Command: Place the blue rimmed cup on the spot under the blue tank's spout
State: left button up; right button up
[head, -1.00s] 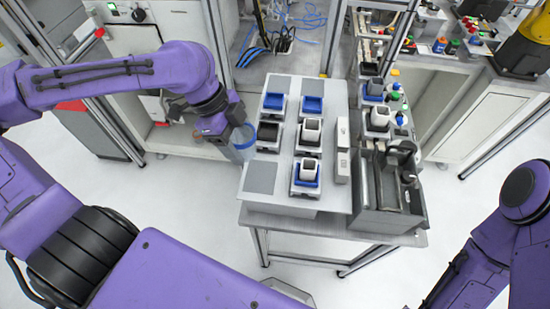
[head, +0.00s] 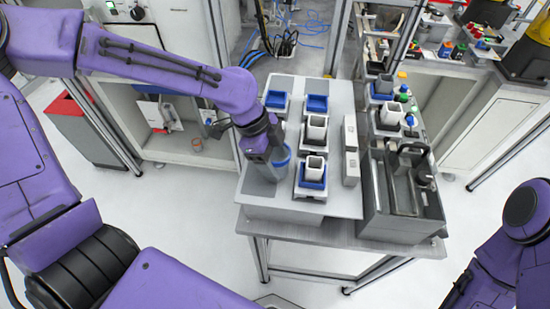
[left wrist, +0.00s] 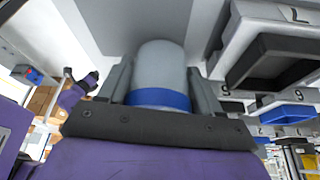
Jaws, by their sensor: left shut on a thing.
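My left gripper (head: 272,160) is over the left front part of the light grey table board (head: 335,203). It is shut on the blue rimmed cup (head: 284,155), which my gripper partly covers in the head view. In the left wrist view the pale grey cup (left wrist: 160,65) sits between the two fingers, its blue band nearest the gripper's base and a grey surface beyond. I cannot tell whether the cup touches the board. I cannot make out a blue tank or its spout. My right arm shows at the lower right, its gripper out of view.
Blue bins (head: 275,99) stand at the board's back. White cups stand in a black bin and a blue bin (head: 313,170) right of my gripper. A grey caddy (head: 400,195) and coloured bottles (head: 402,97) are further right. Open floor lies left of the table.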

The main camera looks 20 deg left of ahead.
pick_arm(q)
jog(key=shift+f, duration=0.2)
jog(key=o, duration=0.8)
jog(key=shift+c, duration=0.2)
